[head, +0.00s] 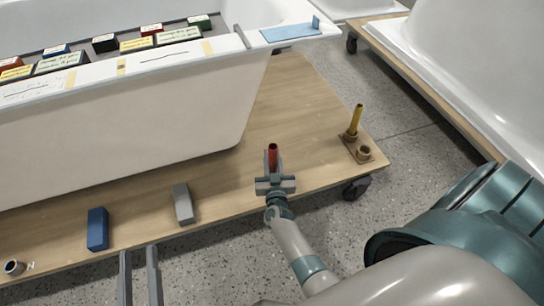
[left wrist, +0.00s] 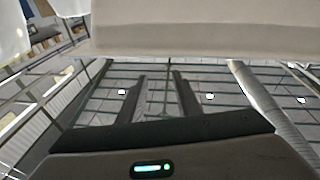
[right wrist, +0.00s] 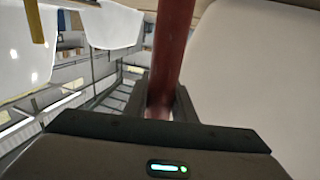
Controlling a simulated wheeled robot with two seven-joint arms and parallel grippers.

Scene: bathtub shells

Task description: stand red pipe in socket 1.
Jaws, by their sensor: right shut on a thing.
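The red pipe (head: 273,155) stands upright in my right gripper (head: 273,180), which is shut on it above the wooden deck. The pipe also rises between the fingers in the right wrist view (right wrist: 174,45). A small brown base (head: 377,157) lies at the deck's right corner, right of my right gripper. It bears two sockets: one holds a yellow pipe (head: 355,118), the front one (head: 364,152) looks empty. I cannot read their numbers. My left gripper (head: 139,258) is low at the front edge, fingers apart and empty, as in the left wrist view (left wrist: 160,90).
A blue block (head: 97,229), a grey block (head: 183,204) and a small ring-like piece (head: 14,268) are on the front of the wooden deck (head: 290,115). A white bathtub shell (head: 120,125) stands behind. Another shell (head: 470,70) stands at right.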

